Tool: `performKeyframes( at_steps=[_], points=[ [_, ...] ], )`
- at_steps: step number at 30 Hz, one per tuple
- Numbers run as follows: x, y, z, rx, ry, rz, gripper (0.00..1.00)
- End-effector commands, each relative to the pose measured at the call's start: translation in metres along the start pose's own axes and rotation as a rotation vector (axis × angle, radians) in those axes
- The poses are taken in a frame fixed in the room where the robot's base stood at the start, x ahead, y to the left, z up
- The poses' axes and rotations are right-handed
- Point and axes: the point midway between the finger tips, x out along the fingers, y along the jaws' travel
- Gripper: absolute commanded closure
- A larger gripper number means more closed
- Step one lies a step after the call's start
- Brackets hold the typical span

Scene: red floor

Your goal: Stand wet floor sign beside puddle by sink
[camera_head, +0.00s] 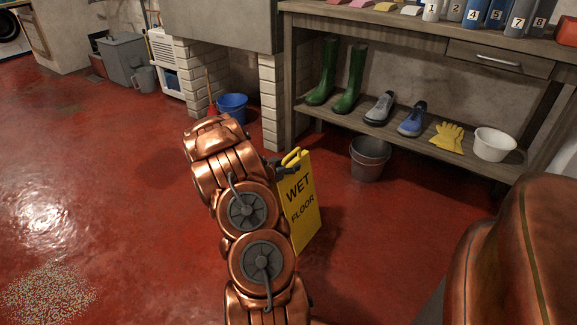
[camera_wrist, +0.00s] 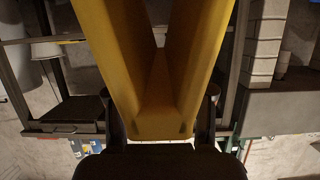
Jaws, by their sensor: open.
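The yellow wet floor sign (camera_head: 306,208) stands upright on the red floor in the head view, right of my arm, which hides its left part. My gripper (camera_head: 285,168) is at the top of the sign. In the wrist view the sign (camera_wrist: 160,110) fills the middle, seen close up and inverted. The open fingers of my gripper (camera_wrist: 162,122) lie on either side of its top end; I cannot tell if they touch it. The grey sink (camera_head: 222,25) rests on white brick legs at the back. A darker floor patch lies left of my arm; I cannot tell whether it is puddle or shadow.
A blue bucket (camera_head: 232,107) stands under the sink. A grey bucket (camera_head: 369,158) stands behind the sign, by the wooden shelf (camera_head: 420,135) with boots, shoes and yellow gloves. A speckled patch (camera_head: 50,292) lies front left. The left floor is largely clear.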

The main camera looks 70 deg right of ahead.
Motion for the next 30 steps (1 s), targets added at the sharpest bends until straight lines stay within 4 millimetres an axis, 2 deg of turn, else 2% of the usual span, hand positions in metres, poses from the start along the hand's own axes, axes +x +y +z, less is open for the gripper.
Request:
performKeyframes(
  at_steps=[5,10,24,30],
  points=[
    [-0.002,0.0,0.0,0.0,0.0,0.0,0.47],
    [-0.014,-0.001,-0.002,-0.001,0.0,-0.001,0.47],
    [-0.084,-0.002,-0.003,0.0,0.0,-0.002,0.47],
    [-0.107,0.0,-0.001,-0.001,0.0,0.0,0.47]
  ],
)
